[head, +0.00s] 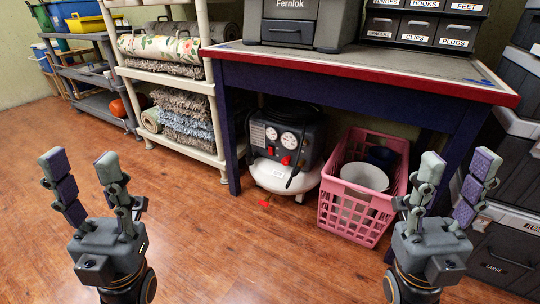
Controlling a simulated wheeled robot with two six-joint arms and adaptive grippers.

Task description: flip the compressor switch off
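The compressor (284,148) stands on the floor under the workbench. It has a dark upper body with two round white gauges, a red knob below them and a white tank (275,178) at the bottom. A small red part (264,204) shows at floor level in front of it. Which part is the switch, and its position, I cannot tell. My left gripper (82,168) is open and empty at the lower left, well short of the compressor. My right gripper (456,168) is open and empty at the lower right, in front of the bench's right side.
The workbench (370,66) with a red edge overhangs the compressor; its blue leg (229,140) stands just left of it. A pink basket (352,212) holding a white bowl (364,177) stands close on the right. Shelves stand left, dark drawers right.

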